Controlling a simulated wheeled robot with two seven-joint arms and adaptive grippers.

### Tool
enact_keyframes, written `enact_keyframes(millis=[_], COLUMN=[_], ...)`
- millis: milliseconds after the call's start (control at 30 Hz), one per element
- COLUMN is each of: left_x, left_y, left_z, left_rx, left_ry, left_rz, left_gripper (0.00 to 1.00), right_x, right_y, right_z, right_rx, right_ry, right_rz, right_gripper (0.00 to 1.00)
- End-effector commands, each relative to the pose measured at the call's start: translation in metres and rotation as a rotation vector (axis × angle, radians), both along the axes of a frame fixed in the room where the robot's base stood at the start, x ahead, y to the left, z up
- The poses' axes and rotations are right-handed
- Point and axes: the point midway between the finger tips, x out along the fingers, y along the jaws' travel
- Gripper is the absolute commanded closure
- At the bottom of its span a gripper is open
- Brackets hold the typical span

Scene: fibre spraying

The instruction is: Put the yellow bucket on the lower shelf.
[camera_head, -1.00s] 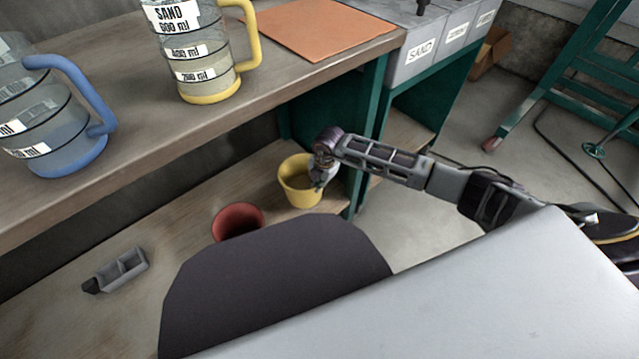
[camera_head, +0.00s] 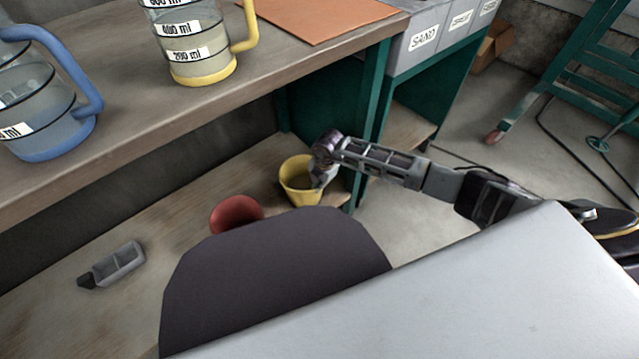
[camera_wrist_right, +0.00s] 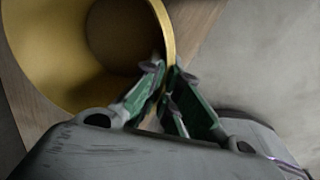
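The yellow bucket (camera_head: 297,187) is at the right end of the lower wooden shelf (camera_head: 180,215), near the green leg; I cannot tell for sure whether its base touches the wood. My right gripper (camera_head: 322,176) is at the bucket's right side. In the right wrist view, the bucket (camera_wrist_right: 60,60) opens toward the camera, and the gripper's two green fingers (camera_wrist_right: 167,75) are closed on its rim, one on each side of the wall. My left gripper is not in view.
A red bucket (camera_head: 235,212) and a grey divided holder (camera_head: 118,264) are on the lower shelf. The upper bench holds a yellow-handled jug (camera_head: 200,50), a blue-handled jug (camera_head: 45,115) and an orange sheet (camera_head: 320,15). A green cart (camera_head: 575,80) stands at right.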

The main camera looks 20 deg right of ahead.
Motion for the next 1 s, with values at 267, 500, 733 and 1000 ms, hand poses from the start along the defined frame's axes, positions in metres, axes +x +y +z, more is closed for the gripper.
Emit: enact_keyframes(millis=[267,500,733,1000], left_x=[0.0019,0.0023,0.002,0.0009], left_y=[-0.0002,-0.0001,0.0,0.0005], left_z=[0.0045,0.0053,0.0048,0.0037], left_rx=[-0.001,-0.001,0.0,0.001], left_ry=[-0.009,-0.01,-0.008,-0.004], left_rz=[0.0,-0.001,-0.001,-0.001], left_gripper=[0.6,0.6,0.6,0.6], right_x=[0.0019,-0.0001,-0.0001,-0.0001], right_y=[0.0008,0.0,0.0,-0.0005], right_z=[0.0022,-0.0013,-0.0013,0.0024], right_rx=[0.003,0.0,0.0,0.0], right_ry=[-0.005,0.0,0.0,0.0], right_rz=[0.0,0.0,0.0,-0.001], right_gripper=[1.0,0.77,0.73,0.73])
